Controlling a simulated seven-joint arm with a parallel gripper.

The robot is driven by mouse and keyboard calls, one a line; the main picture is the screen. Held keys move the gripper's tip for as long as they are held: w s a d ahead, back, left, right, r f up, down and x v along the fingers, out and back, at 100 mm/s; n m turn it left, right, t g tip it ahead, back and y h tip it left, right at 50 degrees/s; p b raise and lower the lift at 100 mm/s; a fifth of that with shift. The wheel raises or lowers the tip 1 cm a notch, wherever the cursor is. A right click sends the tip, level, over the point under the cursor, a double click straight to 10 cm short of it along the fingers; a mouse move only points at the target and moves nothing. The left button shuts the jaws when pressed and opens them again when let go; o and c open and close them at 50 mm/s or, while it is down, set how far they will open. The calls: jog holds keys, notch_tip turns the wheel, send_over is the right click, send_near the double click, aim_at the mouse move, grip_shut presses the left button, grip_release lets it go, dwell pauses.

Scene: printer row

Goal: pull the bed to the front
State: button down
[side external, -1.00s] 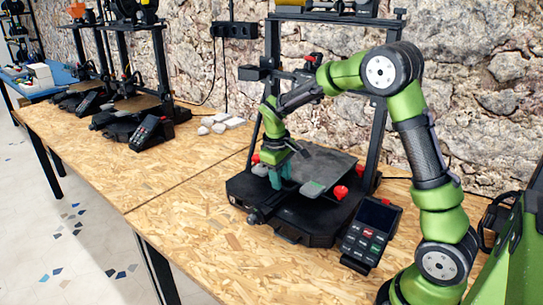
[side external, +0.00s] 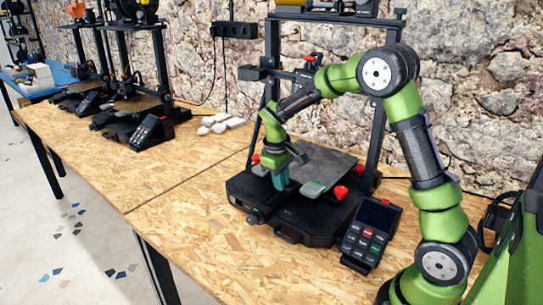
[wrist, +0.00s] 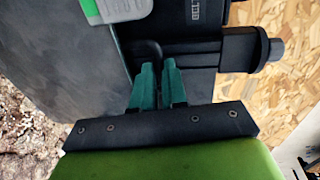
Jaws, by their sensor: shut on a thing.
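The bed (side external: 330,166) is a flat dark grey plate on the black printer base (side external: 300,222), with red knobs at its corners. In the wrist view the bed (wrist: 60,80) fills the left side. My gripper (side external: 280,184) is at the bed's near left edge in the side view, its teal fingers pointing down. In the wrist view my gripper (wrist: 158,72) has its fingers close together on a dark tab at the bed's edge. The fingers hide most of the held part.
The control screen (side external: 372,234) stands front right. The printer's upright frame (side external: 272,75) rises behind. Other printers (side external: 125,110) stand at left. The tabletop (side external: 190,230) left and in front is clear.

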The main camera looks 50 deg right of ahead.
jog(key=a, duration=1.5)
jog(key=shift+a, duration=0.15)
jog(key=c, duration=1.4)
grip_release()
jog(key=shift+o, duration=1.2)
jog(key=shift+r, duration=0.15)
notch_tip(320, 180, up, 16)
jog(key=a, duration=0.2)
jog(key=shift+a+r, duration=0.2)
jog(key=shift+a, duration=0.15)
jog(key=a+r, duration=0.3)
jog(key=r, duration=0.3)
